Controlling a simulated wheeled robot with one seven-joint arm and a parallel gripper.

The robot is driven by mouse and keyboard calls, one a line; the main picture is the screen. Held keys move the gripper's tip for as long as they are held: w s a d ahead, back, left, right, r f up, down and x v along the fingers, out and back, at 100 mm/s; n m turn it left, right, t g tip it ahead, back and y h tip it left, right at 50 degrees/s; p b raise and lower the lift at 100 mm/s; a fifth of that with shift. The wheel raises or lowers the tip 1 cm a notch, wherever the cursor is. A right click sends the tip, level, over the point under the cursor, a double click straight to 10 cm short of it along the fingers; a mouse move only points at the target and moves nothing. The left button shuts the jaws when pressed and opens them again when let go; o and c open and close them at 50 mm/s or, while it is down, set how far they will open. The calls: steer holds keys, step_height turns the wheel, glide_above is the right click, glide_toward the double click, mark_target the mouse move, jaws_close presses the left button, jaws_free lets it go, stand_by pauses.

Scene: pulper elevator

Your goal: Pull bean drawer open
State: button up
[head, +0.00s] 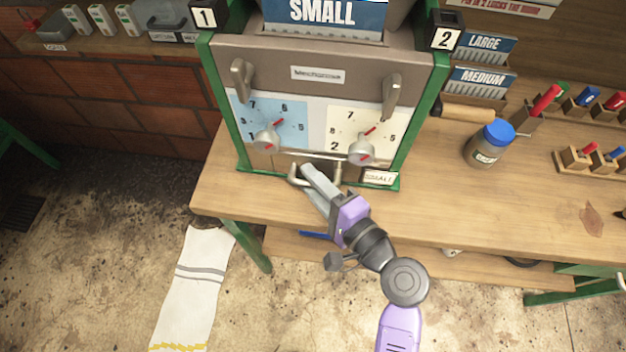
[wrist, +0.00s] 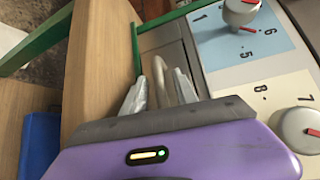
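The bean drawer (wrist: 164,46) is a grey front low on the machine, just above the table, and looks shut. Its pale looped handle (head: 293,174) shows at the drawer's left part, and the handle also shows in the wrist view (wrist: 160,78). My gripper (head: 309,178) reaches in from the lower right to this handle. In the wrist view my gripper (wrist: 162,90) has its two grey fingers apart, with the handle between them. I cannot tell whether either finger touches it. In the head view the gripper hides part of the drawer front.
The grey machine (head: 318,52) has a green frame, two dials and two upper levers. It stands on a wooden table (head: 460,205). A blue-lidded jar (head: 487,146) and racks of coloured pegs (head: 590,158) stand to the right. A white towel (head: 190,285) lies on the floor at left.

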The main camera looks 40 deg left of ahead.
steer(key=shift+c, duration=0.4)
jaws_close()
steer(key=shift+d, duration=0.1)
stand_by(0.8)
